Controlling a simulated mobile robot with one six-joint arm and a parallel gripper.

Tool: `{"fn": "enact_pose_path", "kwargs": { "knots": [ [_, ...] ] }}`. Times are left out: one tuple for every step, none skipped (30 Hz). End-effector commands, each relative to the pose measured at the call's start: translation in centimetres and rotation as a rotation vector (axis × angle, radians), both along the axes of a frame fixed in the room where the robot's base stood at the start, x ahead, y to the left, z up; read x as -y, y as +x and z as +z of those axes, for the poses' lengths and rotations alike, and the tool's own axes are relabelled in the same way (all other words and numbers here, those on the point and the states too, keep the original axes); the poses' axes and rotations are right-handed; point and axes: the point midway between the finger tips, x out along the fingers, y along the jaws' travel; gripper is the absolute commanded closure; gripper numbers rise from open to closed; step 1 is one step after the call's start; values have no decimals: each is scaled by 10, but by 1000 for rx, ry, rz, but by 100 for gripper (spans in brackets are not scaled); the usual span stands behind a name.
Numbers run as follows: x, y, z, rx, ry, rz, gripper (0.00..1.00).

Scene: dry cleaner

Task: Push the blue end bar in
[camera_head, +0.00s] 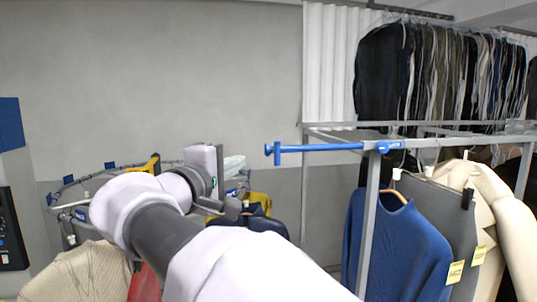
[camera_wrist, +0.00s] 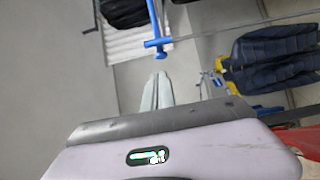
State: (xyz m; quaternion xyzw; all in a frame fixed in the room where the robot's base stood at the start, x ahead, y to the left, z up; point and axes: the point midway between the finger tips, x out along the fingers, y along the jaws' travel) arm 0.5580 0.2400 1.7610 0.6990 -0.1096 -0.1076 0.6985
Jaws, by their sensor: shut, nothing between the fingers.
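The blue end bar (camera_head: 320,148) sticks out level to the left from the metal rack's top corner, with a blue knob at its free end. It also shows in the wrist view (camera_wrist: 154,22), where its knobbed end lies just beyond my fingertips. My gripper (camera_head: 240,160) is left of the knob, with a visible gap between them. In the wrist view my gripper's pale fingers (camera_wrist: 158,76) are together and empty, pointing at the bar's end. They do not appear to touch it.
A metal rack (camera_head: 368,220) holds a blue sweater (camera_head: 408,245) and other garments below the bar. A curved rail (camera_head: 95,175) with clothes stands at left behind my arm. A grey wall (camera_head: 150,75) is behind. Space around the bar's free end looks clear.

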Motion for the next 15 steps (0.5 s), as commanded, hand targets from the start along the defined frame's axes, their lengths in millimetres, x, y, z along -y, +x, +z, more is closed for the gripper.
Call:
{"fn": "enact_pose_path", "kwargs": {
  "knots": [
    [4,11,2,-2,-2,-3,100],
    [7,17,2,-3,-1,-4,100],
    [9,25,3,-1,-1,-4,100],
    [11,32,2,-1,-1,-4,100],
    [13,38,2,-3,-1,-4,100],
    [16,47,3,-2,-2,-3,100],
    [18,53,3,-2,0,-4,100],
    [20,59,3,-3,-1,-3,100],
    [23,67,3,-2,0,-4,100],
    [26,71,3,-2,0,-3,100],
    [32,73,3,-1,0,-4,100],
    [38,75,2,-2,0,-3,100],
    [42,77,2,-2,1,-3,100],
    [46,79,2,-2,1,-3,100],
    [50,81,2,-2,0,-2,100]
  ]
}}
